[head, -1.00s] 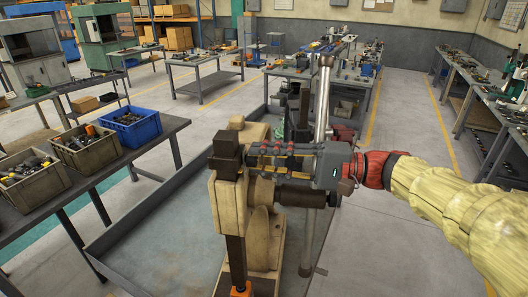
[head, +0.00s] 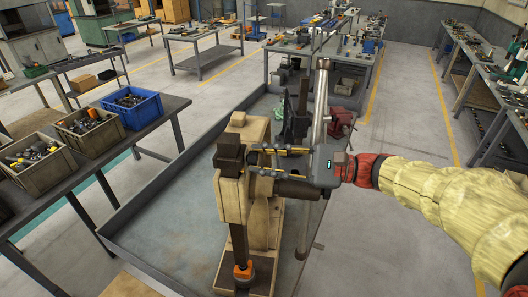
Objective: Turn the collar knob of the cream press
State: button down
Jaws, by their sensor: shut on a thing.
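The cream press (head: 262,215) stands upright in the middle of the head view, with a dark square ram (head: 238,240) down its front. My gripper (head: 254,161) reaches in from the right, its two fingers pointing left at the upper part of the press. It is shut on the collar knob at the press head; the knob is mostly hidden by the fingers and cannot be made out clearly. A dark round shaft (head: 297,189) sticks out to the right just below the fingers. The long steel lever (head: 320,112) stands nearly upright behind my gripper.
The press stands on a grey rimmed bench (head: 160,235). An orange-collared part (head: 243,272) is at the foot of the ram. A red machine (head: 340,120) stands behind the lever. Bins, including a blue bin (head: 137,112), stand on the left bench. Floor is clear on the right.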

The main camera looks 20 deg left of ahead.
jog(key=shift+m, duration=0.4)
jog(key=c, duration=1.6)
grip_release()
jog(key=shift+c, duration=0.2)
jog(key=shift+o, duration=0.7)
jog(key=shift+d, duration=0.1)
jog(key=w+d, duration=0.2)
jog(key=d, duration=0.9)
jog(key=shift+w+d, duration=0.15)
jog(key=shift+d, duration=0.15)
jog(key=shift+f, duration=0.15)
